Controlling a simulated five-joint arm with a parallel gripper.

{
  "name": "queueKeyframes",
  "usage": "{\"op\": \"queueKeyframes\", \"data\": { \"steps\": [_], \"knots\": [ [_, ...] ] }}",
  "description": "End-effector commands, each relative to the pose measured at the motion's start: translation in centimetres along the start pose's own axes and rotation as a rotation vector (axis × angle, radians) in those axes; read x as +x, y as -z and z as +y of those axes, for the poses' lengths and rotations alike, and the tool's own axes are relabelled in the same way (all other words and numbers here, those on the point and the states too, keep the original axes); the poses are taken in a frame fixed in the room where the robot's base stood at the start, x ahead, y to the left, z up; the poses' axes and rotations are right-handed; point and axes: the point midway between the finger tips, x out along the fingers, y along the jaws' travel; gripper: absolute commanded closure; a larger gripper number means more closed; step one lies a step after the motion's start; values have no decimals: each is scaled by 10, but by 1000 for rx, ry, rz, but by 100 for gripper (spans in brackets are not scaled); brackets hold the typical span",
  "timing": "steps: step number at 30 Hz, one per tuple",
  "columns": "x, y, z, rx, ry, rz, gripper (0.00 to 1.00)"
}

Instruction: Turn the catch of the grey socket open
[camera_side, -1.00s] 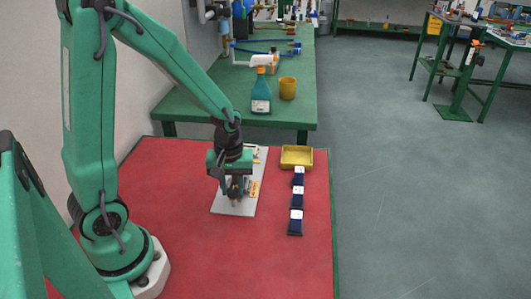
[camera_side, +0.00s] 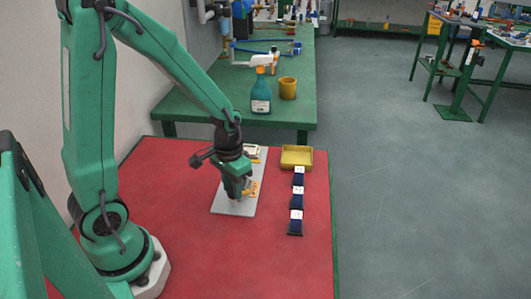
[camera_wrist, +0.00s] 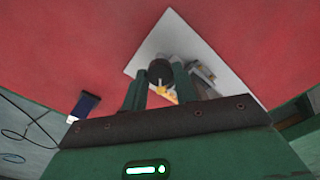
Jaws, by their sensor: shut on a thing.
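A pale grey board (camera_side: 222,203) lies on the red table top under my gripper (camera_side: 237,197). In the wrist view the board (camera_wrist: 150,55) shows tilted, with a dark grey round socket (camera_wrist: 160,69) near its middle. The gripper (camera_wrist: 160,92) is shut on this catch, low over the board. The exact contact and how far the catch is turned are hard to see. In the side view my gripper hides the socket.
Other small fittings (camera_wrist: 202,72) sit beside the socket on the board. Dark blue blocks (camera_side: 296,199) with white labels stand in a row to the right, below a yellow tray (camera_side: 297,164). A green bench (camera_side: 200,115) holds a bottle (camera_side: 261,92) and a yellow cup (camera_side: 288,88). The red front area is clear.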

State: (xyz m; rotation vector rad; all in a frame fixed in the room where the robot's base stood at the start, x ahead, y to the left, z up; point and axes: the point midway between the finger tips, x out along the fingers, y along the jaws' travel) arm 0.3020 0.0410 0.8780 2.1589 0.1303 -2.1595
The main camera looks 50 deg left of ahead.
Motion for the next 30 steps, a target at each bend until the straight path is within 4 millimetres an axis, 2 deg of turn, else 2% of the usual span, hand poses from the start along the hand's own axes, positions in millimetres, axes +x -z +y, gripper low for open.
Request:
{"op": "queueKeyframes", "data": {
  "steps": [18, 30],
  "knots": [
    [-1, 0, 0, 555, 0, 1, 94],
    [-1, 0, 0, 716, 0, 1, 94]
  ]
}}
